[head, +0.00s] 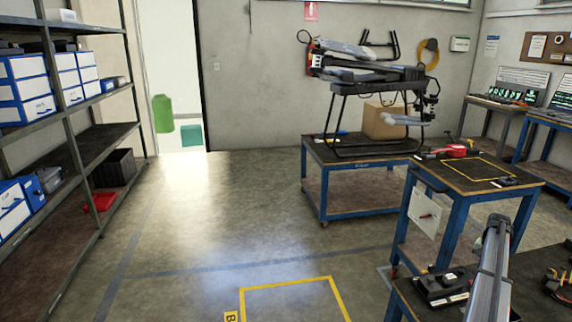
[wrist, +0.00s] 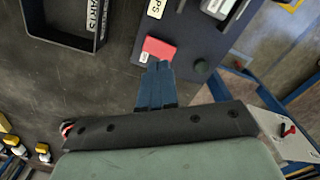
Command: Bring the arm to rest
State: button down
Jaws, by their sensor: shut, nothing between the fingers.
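My gripper (wrist: 161,66) shows in the wrist view as two blue fingers pressed together, with nothing between them. Its tips point towards a small red block (wrist: 158,50) with a white label, which lies on a dark board. I cannot tell how far the tips are above the board or whether they touch anything. The gripper cannot be made out in the head view.
In the wrist view a black tray (wrist: 46,37) marked PARTS lies at upper left. Shelves (head: 100,145) line the left; the middle floor is clear.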

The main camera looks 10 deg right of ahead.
jog(key=w+a+f+n+t+h, duration=0.1)
jog(key=w+a+f+n+t, duration=0.15)
jog(key=w+a, duration=0.75)
jog(key=w+a+f+n+t+h, duration=0.1)
jog(key=w+a+f+n, duration=0.2)
jog(key=w+a, duration=0.65)
jog(key=a+f+n+y, duration=0.1)
jog(key=a+f, duration=0.4)
jog(key=a, duration=0.3)
jog(key=a+f+n, duration=0.1)
jog(key=a+f, duration=0.4)
jog(key=a, duration=0.3)
jog(key=s+a+f+n+g+y, duration=0.1)
jog(key=s+a+f+g, duration=0.1)
jog(key=s+a+f, duration=0.9)
jog(key=s+a+f+n+g+y, duration=0.1)
jog(key=s+a+f+g, duration=0.2)
jog(key=s+a+f, duration=0.75)
jog(key=s+a+r+g, duration=0.1)
jog(key=s+a, duration=0.3)
jog(key=s, duration=0.8)
jog(key=s+a+r+n+g, duration=0.1)
jog(key=s+a, duration=0.4)
jog(key=s, duration=0.8)
jog(key=s+a+r+n+g, duration=0.1)
jog(key=s+a+g, duration=0.2)
jog(key=s, duration=1)
jog(key=shift+a+h, duration=0.4)
jog(key=shift+a, duration=0.25)
